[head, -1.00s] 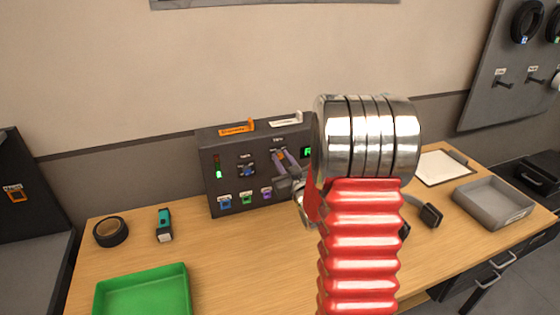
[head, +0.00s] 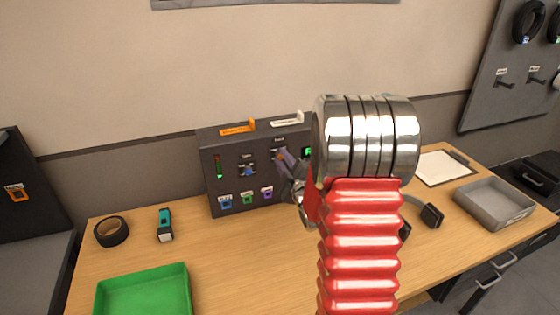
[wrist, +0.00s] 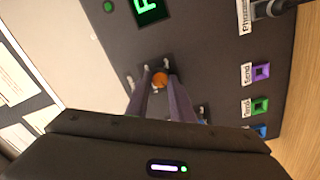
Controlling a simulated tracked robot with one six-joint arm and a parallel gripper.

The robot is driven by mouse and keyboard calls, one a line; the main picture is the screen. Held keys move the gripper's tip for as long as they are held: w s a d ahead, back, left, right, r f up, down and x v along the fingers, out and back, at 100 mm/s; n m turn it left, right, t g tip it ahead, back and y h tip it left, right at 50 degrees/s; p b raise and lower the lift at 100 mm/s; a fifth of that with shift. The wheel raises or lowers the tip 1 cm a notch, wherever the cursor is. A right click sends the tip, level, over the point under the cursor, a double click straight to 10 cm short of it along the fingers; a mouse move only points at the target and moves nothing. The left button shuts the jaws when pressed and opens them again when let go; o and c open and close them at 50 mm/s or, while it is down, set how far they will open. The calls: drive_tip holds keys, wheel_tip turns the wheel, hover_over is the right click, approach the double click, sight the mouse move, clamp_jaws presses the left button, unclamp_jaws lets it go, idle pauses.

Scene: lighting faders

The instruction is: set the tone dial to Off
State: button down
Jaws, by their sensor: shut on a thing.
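The dark control panel (head: 228,190) stands upright at the back of the desk. It carries a blue knob (head: 249,170) on the left and an orange knob (head: 281,155) on the right, each with a small label above. The labels are too small to read surely, so I cannot tell from them which is the tone dial. My gripper (head: 283,157) reaches the panel from the right and is shut on the orange knob. In the wrist view the orange knob (wrist: 160,79) sits between the two finger tips, with pale marks around it. The knob's pointer is hard to make out.
Blue, green and purple sockets (head: 247,198) line the panel's lower edge. A narrow meter (head: 219,168) is at its left and a green display (head: 308,152) at its right. Black tape (head: 111,232), a green tray (head: 145,290) and a grey tray (head: 492,203) lie on the desk.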

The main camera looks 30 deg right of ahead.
drive_tip(key=n, duration=0.5)
drive_tip(key=shift+w+a+f, duration=0.1)
drive_tip(key=shift+a, duration=0.15)
drive_tip(key=shift+n, duration=0.4)
drive_tip(key=c, duration=1.9)
unclamp_jaws()
drive_tip(key=shift+f, duration=0.1)
drive_tip(key=o, duration=0.3)
drive_tip(key=shift+d, duration=0.1)
drive_tip(key=shift+o, duration=0.2)
